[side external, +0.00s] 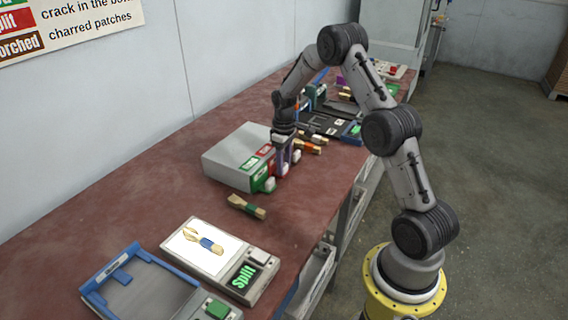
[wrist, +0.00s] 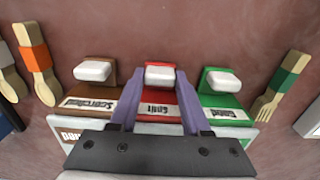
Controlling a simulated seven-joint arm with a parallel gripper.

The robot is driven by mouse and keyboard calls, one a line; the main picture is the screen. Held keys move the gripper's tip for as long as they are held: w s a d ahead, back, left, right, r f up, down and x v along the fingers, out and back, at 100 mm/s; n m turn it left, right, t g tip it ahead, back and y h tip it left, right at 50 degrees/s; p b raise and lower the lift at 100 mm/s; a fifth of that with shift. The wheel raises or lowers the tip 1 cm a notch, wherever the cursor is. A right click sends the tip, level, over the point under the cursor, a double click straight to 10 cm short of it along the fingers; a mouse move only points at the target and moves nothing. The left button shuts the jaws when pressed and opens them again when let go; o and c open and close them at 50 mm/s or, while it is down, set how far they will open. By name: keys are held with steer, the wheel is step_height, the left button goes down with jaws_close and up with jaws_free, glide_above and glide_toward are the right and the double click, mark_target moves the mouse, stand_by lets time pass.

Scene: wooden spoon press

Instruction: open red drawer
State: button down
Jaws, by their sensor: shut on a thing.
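The red drawer (wrist: 160,100), labelled "Split", is the middle one of three in a grey box (side external: 228,155) on the bench. It has a white handle (wrist: 158,76). My gripper (side external: 282,165) reaches down in front of the box. In the wrist view its purple fingers (wrist: 157,85) stand on either side of the red drawer's handle, shut on it. The red drawer's front looks about level with its neighbours. The lower part of the drawer is hidden.
A brown drawer (wrist: 97,90) and a green drawer (wrist: 220,88) flank the red one closely. A green-banded wooden fork (side external: 246,206) lies beside the box. A display reading "split" (side external: 243,278) and a blue-rimmed tray (side external: 98,275) stand nearer. Banded utensils (side external: 308,146) lie beyond.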

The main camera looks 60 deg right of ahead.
stand_by(0.8)
steer(key=s, duration=1.5)
steer(key=shift+s+r, duration=0.1)
steer(key=shift+s, duration=0.3)
steer(key=shift+c, duration=1.8)
jaws_free()
step_height(320, 180, up, 14)
